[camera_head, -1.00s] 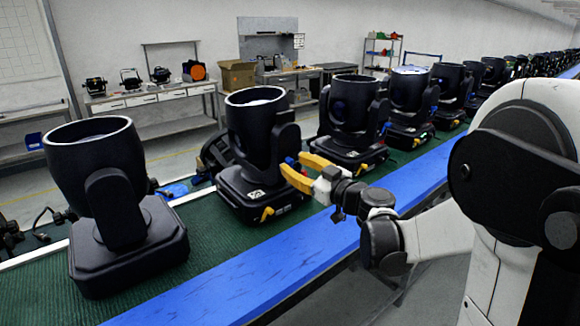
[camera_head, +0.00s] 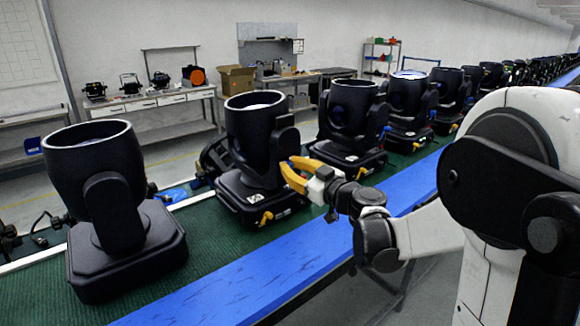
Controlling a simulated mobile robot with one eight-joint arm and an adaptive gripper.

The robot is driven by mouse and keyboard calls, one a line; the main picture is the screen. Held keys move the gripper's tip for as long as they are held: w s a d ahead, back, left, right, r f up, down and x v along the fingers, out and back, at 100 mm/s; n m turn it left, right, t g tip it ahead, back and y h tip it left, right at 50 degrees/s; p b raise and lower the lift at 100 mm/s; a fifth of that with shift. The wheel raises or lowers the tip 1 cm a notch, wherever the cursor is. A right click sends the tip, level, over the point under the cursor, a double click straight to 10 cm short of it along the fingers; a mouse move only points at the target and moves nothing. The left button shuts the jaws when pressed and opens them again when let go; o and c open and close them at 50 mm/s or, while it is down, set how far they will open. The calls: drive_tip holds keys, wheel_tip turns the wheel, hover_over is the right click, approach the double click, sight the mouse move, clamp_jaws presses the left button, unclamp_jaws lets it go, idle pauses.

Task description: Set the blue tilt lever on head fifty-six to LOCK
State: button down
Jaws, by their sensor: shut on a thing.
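My gripper (camera_head: 287,166), with yellow fingers, is at the right side of the second black moving head (camera_head: 252,130) from the left, by its yoke arm. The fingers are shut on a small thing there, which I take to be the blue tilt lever. The fingers hide the lever, so its position cannot be read. Any head number or LOCK marking is too small to read. A yellow lever (camera_head: 266,218) sits low on this head's base.
Another head (camera_head: 115,185) stands at left and a row of heads (camera_head: 350,120) runs off to the right, all on a green belt (camera_head: 215,250). A blue rail (camera_head: 250,285) edges the belt in front. Workbenches stand behind.

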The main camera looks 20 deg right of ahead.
drive_tip(key=m, duration=0.2)
drive_tip(key=shift+d+r+m, duration=0.1)
drive_tip(key=shift+d+m, duration=0.2)
drive_tip(key=shift+d, duration=0.05)
drive_tip(key=m, duration=0.3)
drive_tip(key=d+m, duration=0.1)
drive_tip(key=m, duration=0.2)
drive_tip(key=d+m, duration=0.1)
drive_tip(key=m, duration=0.2)
drive_tip(key=shift+w+d+f+p, duration=0.15)
drive_tip(key=shift+w+f+p, duration=0.05)
drive_tip(key=shift+w+p, duration=0.2)
drive_tip(key=c, duration=1.4)
unclamp_jaws()
